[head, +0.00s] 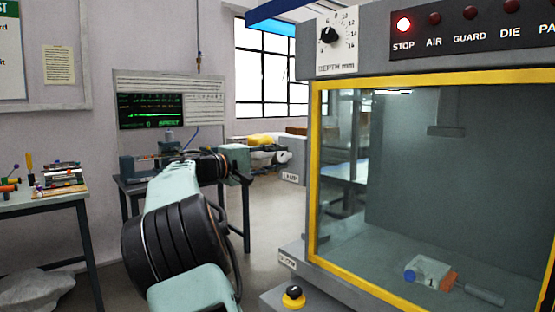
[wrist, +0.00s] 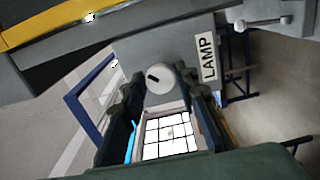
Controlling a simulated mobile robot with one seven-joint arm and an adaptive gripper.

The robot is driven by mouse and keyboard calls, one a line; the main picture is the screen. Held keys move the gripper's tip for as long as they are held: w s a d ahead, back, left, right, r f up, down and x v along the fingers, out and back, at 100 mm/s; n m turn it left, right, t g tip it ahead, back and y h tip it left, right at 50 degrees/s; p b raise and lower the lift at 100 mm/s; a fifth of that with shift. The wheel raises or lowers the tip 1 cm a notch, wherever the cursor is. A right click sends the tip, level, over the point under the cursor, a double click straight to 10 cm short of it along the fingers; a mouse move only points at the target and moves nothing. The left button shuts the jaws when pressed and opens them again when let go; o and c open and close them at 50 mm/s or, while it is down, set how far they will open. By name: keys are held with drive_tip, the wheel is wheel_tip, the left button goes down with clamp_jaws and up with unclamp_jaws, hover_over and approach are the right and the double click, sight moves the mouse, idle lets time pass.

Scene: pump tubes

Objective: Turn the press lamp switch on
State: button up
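The lamp switch (wrist: 160,78) is a pale round knob with a dark slanted mark, on the face of a grey box (wrist: 185,45) labelled LAMP. In the wrist view my gripper (wrist: 160,92) is open, its two dark fingers on either side of the knob. I cannot tell whether they touch it. In the head view the LAMP box (head: 291,158) sticks out from the press's left side. My gripper (head: 250,160) is just left of it, and the knob's face is hidden there.
The press has a yellow-framed guard window (head: 316,170). A depth dial (head: 330,35) is above. A yellow-based knob (head: 293,296) is low in front. A workbench (head: 50,203) stands at the left.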

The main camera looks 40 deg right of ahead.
drive_tip(key=o, duration=0.3)
drive_tip(key=shift+o, duration=0.2)
drive_tip(key=a, duration=1.2)
drive_tip(key=shift+s, duration=0.45)
